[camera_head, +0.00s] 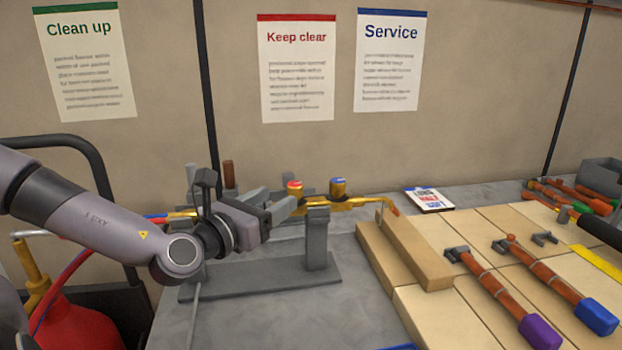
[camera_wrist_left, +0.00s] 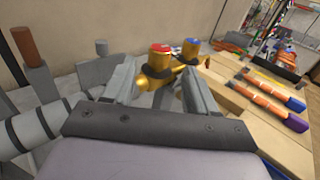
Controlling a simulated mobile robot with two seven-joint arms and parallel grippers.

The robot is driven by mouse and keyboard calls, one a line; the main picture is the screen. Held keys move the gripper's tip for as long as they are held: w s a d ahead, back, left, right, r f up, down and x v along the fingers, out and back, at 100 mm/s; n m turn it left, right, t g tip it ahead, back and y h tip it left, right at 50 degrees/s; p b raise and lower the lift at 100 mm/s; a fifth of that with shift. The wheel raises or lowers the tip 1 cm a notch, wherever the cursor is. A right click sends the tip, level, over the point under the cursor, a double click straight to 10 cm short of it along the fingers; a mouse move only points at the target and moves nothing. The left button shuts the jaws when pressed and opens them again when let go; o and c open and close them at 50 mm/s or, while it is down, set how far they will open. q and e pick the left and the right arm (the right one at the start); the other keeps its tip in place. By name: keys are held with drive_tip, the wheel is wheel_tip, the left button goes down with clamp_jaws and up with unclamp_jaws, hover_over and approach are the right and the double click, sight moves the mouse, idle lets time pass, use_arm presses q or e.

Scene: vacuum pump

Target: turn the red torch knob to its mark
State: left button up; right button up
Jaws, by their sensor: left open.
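The brass torch (camera_head: 360,201) lies across a grey stand (camera_head: 318,240), its tip pointing right over wooden blocks. Its red-capped brass knob (camera_head: 295,187) stands upright on the torch, left of a blue-capped knob (camera_head: 338,187). My left gripper (camera_head: 283,199) is open, close to the red knob. In the left wrist view, the red knob (camera_wrist_left: 160,58) shows beyond and between the two open fingers (camera_wrist_left: 160,85), with the blue knob (camera_wrist_left: 190,49) to its right. I see no clear contact between fingers and knob. The knob's mark cannot be made out. My right gripper is not in view.
Wooden blocks (camera_head: 405,245) stand under the torch tip. Orange tools with purple (camera_head: 540,332) and blue (camera_head: 597,317) ends lie on tan boards at right. A small card (camera_head: 429,199) lies behind. A red cylinder (camera_head: 75,310) stands at lower left. The grey bench front is clear.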

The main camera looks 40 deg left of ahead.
sight(289, 191)
use_arm(q)
drive_tip(key=shift+w, duration=0.2)
drive_tip(key=shift+w+a, duration=0.1)
drive_tip(key=shift+w, duration=1)
drive_tip(key=shift+w+a+b, duration=0.15)
drive_tip(key=shift+w+b, duration=0.2)
drive_tip(key=shift+w, duration=0.55)
drive_tip(key=shift+w+a+f+b, duration=0.1)
drive_tip(key=shift+w+a+b, duration=0.1)
drive_tip(key=shift+w+b, duration=0.65)
drive_tip(key=shift+w, duration=0.5)
drive_tip(key=c, duration=0.9)
